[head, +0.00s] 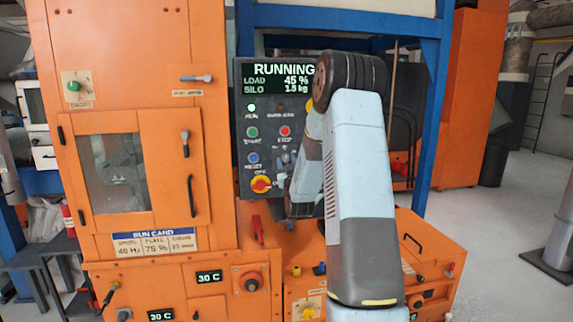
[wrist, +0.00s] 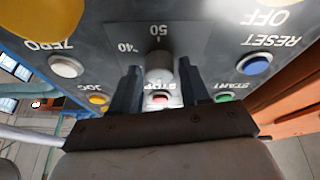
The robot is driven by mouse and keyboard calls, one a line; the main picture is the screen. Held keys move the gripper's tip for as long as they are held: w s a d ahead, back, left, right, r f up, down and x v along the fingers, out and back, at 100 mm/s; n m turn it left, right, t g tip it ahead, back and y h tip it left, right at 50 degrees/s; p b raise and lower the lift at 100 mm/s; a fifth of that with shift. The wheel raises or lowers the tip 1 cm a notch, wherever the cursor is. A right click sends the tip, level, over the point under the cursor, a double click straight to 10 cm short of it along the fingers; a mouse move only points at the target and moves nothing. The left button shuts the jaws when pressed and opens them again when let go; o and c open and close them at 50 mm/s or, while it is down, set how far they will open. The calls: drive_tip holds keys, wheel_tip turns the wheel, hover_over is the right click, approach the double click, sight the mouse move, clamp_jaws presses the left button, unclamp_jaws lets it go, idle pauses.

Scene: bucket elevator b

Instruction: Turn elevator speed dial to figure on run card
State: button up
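The speed dial is a grey knob (wrist: 159,66) on the dark control panel, upside down in the wrist view. The figures 40 and 50 show by it; its pointer is not clear. My gripper (wrist: 160,75) has its two dark fingers either side of the knob, with a narrow gap seeming to show at the right.
The panel display (head: 278,78) reads RUNNING, load 45 %. The red STOP button (wrist: 160,98) sits between my fingers' bases, near the green START button (wrist: 226,98). The white ZERO (wrist: 66,66) and blue RESET (wrist: 255,64) buttons flank the dial. A red-and-yellow OFF switch (head: 261,184) is below.

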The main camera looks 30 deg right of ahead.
drive_tip(key=c, duration=0.7)
drive_tip(key=shift+m, duration=0.5)
drive_tip(key=m+g+h, duration=0.1)
drive_tip(key=m, duration=0.2)
drive_tip(key=m+h, duration=0.2)
drive_tip(key=m, duration=0.1)
drive_tip(key=shift+a+m+g, duration=0.2)
drive_tip(key=shift+m+g, duration=0.1)
drive_tip(key=shift+g, duration=0.1)
drive_tip(key=m+g+h, duration=0.1)
drive_tip(key=m, duration=0.2)
drive_tip(key=m+g+h, duration=0.1)
drive_tip(key=m, duration=0.3)
drive_tip(key=shift+a+r+g, duration=0.1)
drive_tip(key=shift+r+g, duration=0.1)
drive_tip(key=shift+g, duration=0.2)
drive_tip(key=m+g, duration=0.1)
drive_tip(key=m, duration=0.3)
drive_tip(key=m+g, duration=0.2)
drive_tip(key=m, duration=0.1)
drive_tip(key=shift+r+m, duration=0.15)
drive_tip(key=shift+m, duration=0.25)
drive_tip(key=m+g+y, duration=0.1)
drive_tip(key=m+y, duration=0.1)
drive_tip(key=m, duration=0.3)
